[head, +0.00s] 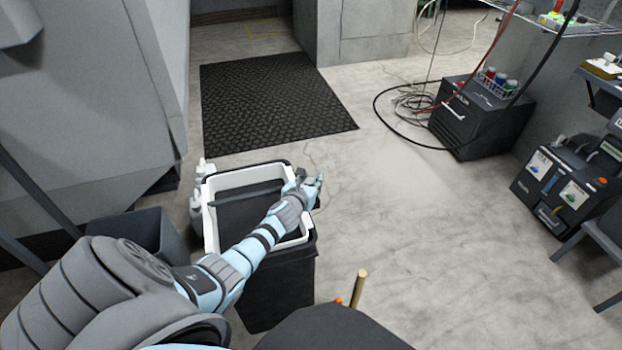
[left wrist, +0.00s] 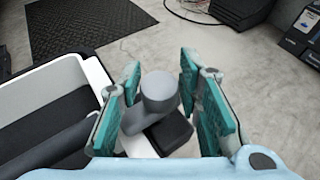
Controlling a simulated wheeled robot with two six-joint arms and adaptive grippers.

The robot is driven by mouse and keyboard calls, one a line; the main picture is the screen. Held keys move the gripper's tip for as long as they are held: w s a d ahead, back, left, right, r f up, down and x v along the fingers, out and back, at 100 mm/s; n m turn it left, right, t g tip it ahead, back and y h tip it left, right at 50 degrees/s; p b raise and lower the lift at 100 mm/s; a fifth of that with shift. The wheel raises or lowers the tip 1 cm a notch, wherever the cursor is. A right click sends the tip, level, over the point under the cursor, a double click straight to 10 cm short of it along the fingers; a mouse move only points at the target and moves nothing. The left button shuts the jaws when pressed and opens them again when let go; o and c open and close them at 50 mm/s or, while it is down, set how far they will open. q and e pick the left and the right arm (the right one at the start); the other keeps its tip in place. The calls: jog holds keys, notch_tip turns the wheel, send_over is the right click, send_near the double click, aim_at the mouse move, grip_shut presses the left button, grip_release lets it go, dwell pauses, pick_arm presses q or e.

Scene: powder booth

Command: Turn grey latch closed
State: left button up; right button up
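The grey latch (left wrist: 158,92) has a round knob and shows in the left wrist view at the right edge of a white-rimmed black bin. A black block (left wrist: 172,132) sits beside its base. My left gripper (left wrist: 161,78) is open, with teal pads on both sides of the knob and gaps to it. In the head view my left gripper (head: 309,188) is over the bin's right rim and hides most of the latch. The bin's white rim (head: 209,226) also shows in the left wrist view (left wrist: 95,75). My right gripper is not in view.
A dark bar (head: 238,199) runs across the bin opening. White bottles (head: 196,208) stand left of the bin. A black ribbed mat (head: 270,98) lies beyond it. The floor to the right is clear up to a black box (head: 475,115) with cables.

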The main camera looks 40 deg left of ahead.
pick_arm(q)
jog(key=shift+o, duration=1.4)
jog(key=shift+s+a+f, duration=0.1)
jog(key=shift+s+f, duration=0.15)
jog(key=shift+f, duration=0.15)
jog(key=shift+r, duration=0.15)
jog(key=v, duration=0.8)
jog(key=shift+w+r, duration=0.1)
jog(key=shift+w, duration=0.05)
